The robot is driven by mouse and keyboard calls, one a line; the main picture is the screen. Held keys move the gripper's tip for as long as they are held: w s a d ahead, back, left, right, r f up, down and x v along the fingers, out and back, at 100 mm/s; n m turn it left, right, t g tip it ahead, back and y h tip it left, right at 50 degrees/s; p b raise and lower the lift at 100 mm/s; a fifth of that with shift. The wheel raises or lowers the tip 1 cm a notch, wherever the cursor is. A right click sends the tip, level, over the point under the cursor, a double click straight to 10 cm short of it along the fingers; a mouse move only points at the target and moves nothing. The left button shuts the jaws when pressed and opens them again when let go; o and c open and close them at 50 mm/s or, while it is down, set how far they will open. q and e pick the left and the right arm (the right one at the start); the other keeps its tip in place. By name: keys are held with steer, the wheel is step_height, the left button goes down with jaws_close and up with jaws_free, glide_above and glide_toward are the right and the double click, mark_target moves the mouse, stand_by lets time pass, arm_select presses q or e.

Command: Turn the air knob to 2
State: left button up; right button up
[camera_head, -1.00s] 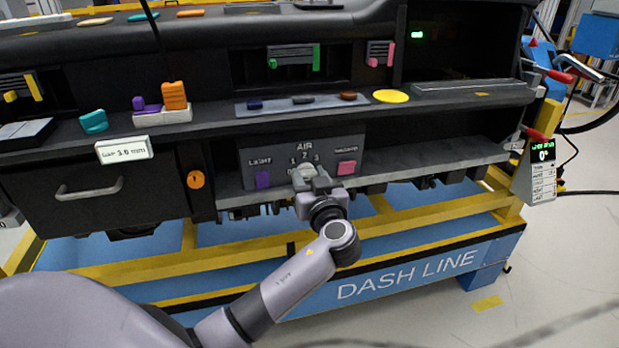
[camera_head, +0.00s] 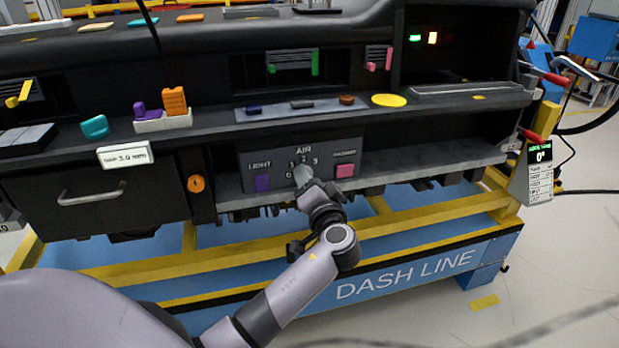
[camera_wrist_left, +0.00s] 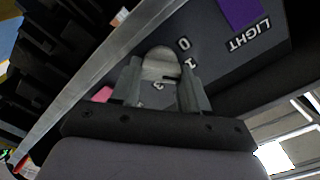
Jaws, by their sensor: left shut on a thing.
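The grey air knob (camera_wrist_left: 160,64) sits on the dark control panel (camera_head: 270,154), below the word AIR and among the painted numbers. My left gripper (camera_head: 303,178) is at the knob, and in the left wrist view its two fingers (camera_wrist_left: 160,82) stand on either side of it, shut on it. The gripper is rolled to a slant against the panel. In the head view the fingers hide most of the knob, so its pointer setting cannot be read. My right gripper is not in view.
A purple LIGHT button (camera_head: 262,183) is left of the knob and a pink button (camera_head: 345,171) is right of it. The shelf lip (camera_head: 420,173) runs under the panel. A green light (camera_head: 415,38) and an amber light (camera_head: 432,38) glow at upper right.

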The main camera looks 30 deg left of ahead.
arm_select(q)
steer(key=m+p, duration=0.3)
steer(key=m, duration=0.4)
steer(key=shift+m, duration=0.3)
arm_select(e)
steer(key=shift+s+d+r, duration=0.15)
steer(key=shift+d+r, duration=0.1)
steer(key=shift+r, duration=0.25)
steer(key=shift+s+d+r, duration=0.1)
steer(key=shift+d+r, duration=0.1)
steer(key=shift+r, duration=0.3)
arm_select(q)
steer(key=shift+f+p, duration=0.1)
steer(key=shift+p, duration=0.2)
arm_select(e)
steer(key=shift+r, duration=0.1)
arm_select(q)
steer(key=o, duration=1.1)
steer(key=shift+c, duration=0.2)
